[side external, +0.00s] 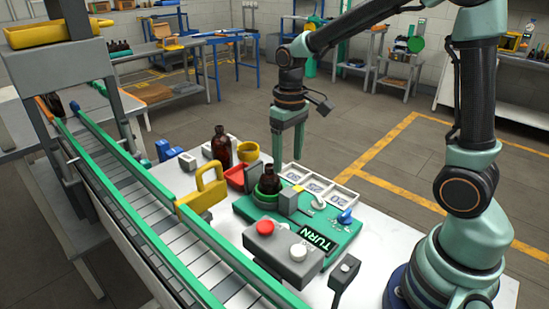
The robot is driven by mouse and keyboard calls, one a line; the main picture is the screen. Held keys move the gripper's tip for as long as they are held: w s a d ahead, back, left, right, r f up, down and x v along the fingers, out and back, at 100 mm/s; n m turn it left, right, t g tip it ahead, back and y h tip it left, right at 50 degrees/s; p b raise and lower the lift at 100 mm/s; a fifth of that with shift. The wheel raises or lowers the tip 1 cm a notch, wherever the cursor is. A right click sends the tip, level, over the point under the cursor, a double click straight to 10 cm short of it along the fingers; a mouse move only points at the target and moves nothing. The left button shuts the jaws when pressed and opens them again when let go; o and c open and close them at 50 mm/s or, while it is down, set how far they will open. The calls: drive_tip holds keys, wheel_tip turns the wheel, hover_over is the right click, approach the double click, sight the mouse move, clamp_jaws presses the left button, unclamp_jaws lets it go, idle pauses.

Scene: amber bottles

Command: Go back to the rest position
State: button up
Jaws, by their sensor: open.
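My gripper (288,142) hangs above the back of the white table, its green fingers pointing down. It is open, with nothing seen between the fingers. An amber bottle (268,180) stands upright in a round green holder on the green board, below and a little left of my gripper. A second amber bottle (221,146) stands upright on the table, left of my gripper and apart from it. Part of another dark bottle (55,104) shows at the far end of the conveyor.
A conveyor (165,215) with green rails runs along the left. Beside it are a yellow handle-shaped part (203,190), a red bin (236,172), a yellow cup (248,152) and a button box (284,247). White trays (345,197) lie at the right. The air around my gripper is clear.

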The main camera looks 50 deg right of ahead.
drive_tip(key=shift+r, duration=0.5)
drive_tip(key=s+a+r+t, duration=0.1)
drive_tip(key=s+r+t, duration=0.4)
drive_tip(key=s+r, duration=0.2)
drive_tip(key=shift+s+a+r+t, duration=0.3)
drive_tip(key=shift+s+r, duration=0.1)
drive_tip(key=shift+s, duration=0.65)
